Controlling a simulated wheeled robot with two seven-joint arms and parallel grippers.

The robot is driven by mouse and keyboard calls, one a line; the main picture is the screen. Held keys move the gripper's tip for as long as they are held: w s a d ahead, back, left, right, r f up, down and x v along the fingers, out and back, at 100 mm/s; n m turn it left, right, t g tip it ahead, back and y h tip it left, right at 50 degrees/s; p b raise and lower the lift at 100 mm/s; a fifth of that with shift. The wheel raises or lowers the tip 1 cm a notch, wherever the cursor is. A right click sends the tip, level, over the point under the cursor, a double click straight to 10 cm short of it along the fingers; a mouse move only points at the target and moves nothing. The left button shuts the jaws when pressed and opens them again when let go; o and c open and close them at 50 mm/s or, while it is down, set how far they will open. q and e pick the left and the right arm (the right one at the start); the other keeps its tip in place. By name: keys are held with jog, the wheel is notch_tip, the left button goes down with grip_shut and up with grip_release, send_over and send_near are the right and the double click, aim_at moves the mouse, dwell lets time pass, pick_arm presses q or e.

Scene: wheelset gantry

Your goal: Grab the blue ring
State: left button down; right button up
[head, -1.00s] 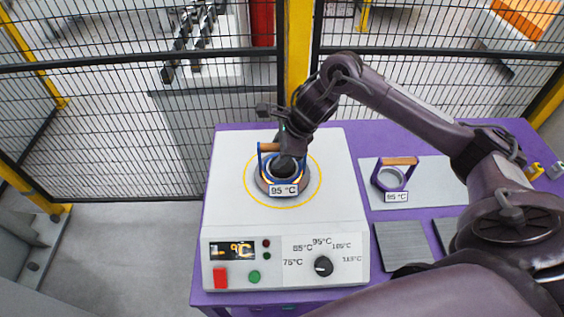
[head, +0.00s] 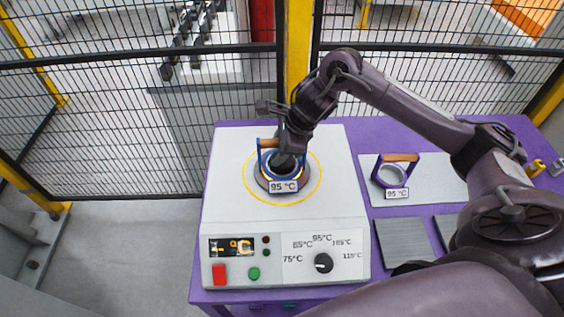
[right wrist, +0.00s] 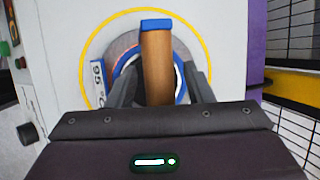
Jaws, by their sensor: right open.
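The blue ring (head: 261,161) stands on the round dark plate of the white heater, with a wooden-topped handle and a 95 °C label on its front. In the right wrist view its wooden grip (right wrist: 158,68) runs between my right gripper's (right wrist: 160,90) two dark fingers, with the blue ring (right wrist: 182,88) behind. My right gripper (head: 287,150) is open around the handle from above; whether a finger touches it I cannot tell. The gripper hides part of the ring. My left gripper is not in view.
The white heater (head: 225,195) has a display, buttons and a dial. A purple-framed ring (head: 379,172), also labelled 95 °C, stands on a light plate (head: 440,165) to the right. Dark grey pads (head: 402,244) lie in front of it. A black mesh fence (head: 100,130) stands behind.

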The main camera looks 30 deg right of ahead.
grip_shut()
dwell(0.4)
dwell(0.4)
jog(key=shift+r+p, duration=0.3)
jog(key=shift+p, duration=0.2)
notch_tip(320, 180, up, 4)
jog(key=shift+w+f, duration=0.1)
jog(key=shift+f, duration=0.1)
notch_tip(320, 180, up, 16)
jog(key=p, duration=0.5)
jog(key=shift+r, duration=0.2)
